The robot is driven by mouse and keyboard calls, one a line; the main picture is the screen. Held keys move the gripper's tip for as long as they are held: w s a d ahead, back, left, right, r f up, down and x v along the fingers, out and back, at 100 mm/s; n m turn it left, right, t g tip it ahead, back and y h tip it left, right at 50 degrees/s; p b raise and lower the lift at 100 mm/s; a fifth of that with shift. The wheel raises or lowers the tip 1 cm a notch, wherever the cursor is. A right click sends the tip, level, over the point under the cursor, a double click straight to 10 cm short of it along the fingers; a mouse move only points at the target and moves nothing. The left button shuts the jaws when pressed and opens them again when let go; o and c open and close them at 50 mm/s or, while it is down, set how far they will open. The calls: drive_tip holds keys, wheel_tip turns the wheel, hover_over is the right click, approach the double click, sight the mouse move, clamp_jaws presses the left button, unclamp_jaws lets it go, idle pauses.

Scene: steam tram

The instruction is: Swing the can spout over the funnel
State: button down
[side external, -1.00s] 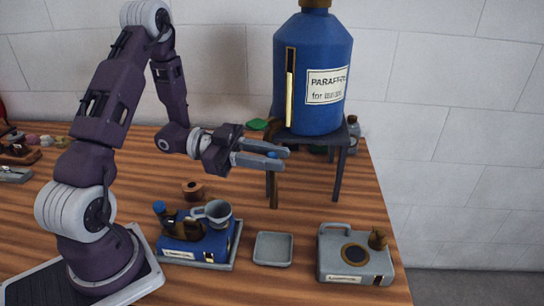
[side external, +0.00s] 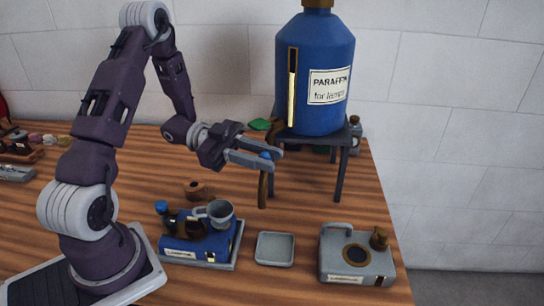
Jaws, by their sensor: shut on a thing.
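The big blue paraffin can (side external: 315,80) stands on a dark stand at the back right. The grey funnel (side external: 218,214) sits on the blue lamp body (side external: 200,246) in the front middle. The spout is behind and to the right of the funnel, apart from it.
A shallow grey tray (side external: 275,249) lies right of the lamp body. A grey flat can (side external: 355,258) with a brass cap is near the right table edge. A small brown ring-shaped piece (side external: 196,190) lies behind the lamp body.

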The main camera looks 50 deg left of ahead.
drive_tip(key=s+a+m+g+h, duration=0.1)
drive_tip(key=s+a+m+g, duration=0.2)
drive_tip(key=a+m+g, duration=0.3)
drive_tip(key=shift+m+g, duration=0.6)
drive_tip(key=shift+g, duration=2)
drive_tip(key=shift+s+a, duration=0.1)
drive_tip(key=c, duration=1.2)
unclamp_jaws()
drive_tip(key=v, duration=0.7)
